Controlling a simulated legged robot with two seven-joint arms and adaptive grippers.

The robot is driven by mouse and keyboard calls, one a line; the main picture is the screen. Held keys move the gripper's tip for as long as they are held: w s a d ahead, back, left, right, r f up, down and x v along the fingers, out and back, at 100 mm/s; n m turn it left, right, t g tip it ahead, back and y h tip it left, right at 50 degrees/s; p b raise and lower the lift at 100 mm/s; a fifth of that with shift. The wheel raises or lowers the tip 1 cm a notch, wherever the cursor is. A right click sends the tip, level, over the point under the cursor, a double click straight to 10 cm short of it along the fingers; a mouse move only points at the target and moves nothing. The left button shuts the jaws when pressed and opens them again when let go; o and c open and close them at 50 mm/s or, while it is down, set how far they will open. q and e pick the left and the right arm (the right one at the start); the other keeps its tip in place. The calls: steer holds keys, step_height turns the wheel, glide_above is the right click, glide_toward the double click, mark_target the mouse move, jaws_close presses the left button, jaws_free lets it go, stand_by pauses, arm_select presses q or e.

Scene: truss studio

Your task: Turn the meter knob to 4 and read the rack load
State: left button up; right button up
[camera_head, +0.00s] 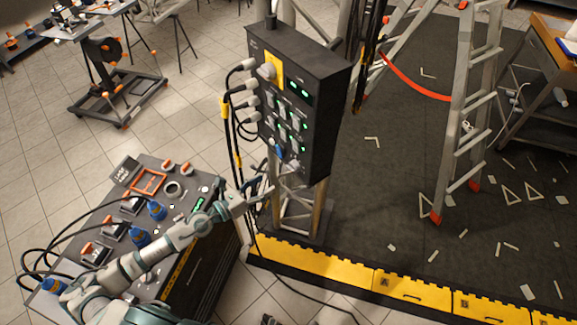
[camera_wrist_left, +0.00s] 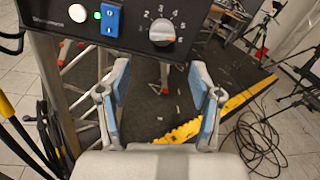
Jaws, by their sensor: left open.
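The meter knob (camera_wrist_left: 162,30) is a grey dial on the black panel in the left wrist view, ringed by white numerals. An orange mark shows low on it; I cannot tell which number it selects. The black panel box (camera_head: 324,113) stands on a truss post in the head view. Its small green displays (camera_head: 300,89) are too small to read. My left gripper (camera_head: 265,187) is below the panel's lower front. Its blue-padded fingers (camera_wrist_left: 161,84) are open and empty in the wrist view, with the knob above and ahead of the gap, apart from them. My right gripper is out of view.
A blue switch (camera_wrist_left: 112,19) and a white button (camera_wrist_left: 78,13) sit left of the knob. Thick cables (camera_head: 236,115) hang at the panel's left. A dark equipment case (camera_head: 205,262) stands under my left arm. A ladder (camera_head: 465,125) stands at right.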

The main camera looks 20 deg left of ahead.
mark_target(289, 168)
arm_select(q)
steer(key=p+x, duration=0.4)
steer(key=x, duration=0.6)
steer(key=shift+d, duration=0.15)
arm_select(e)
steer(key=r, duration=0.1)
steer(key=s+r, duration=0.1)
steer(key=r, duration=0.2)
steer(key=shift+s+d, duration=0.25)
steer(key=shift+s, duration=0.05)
arm_select(q)
steer(key=c, duration=1.1)
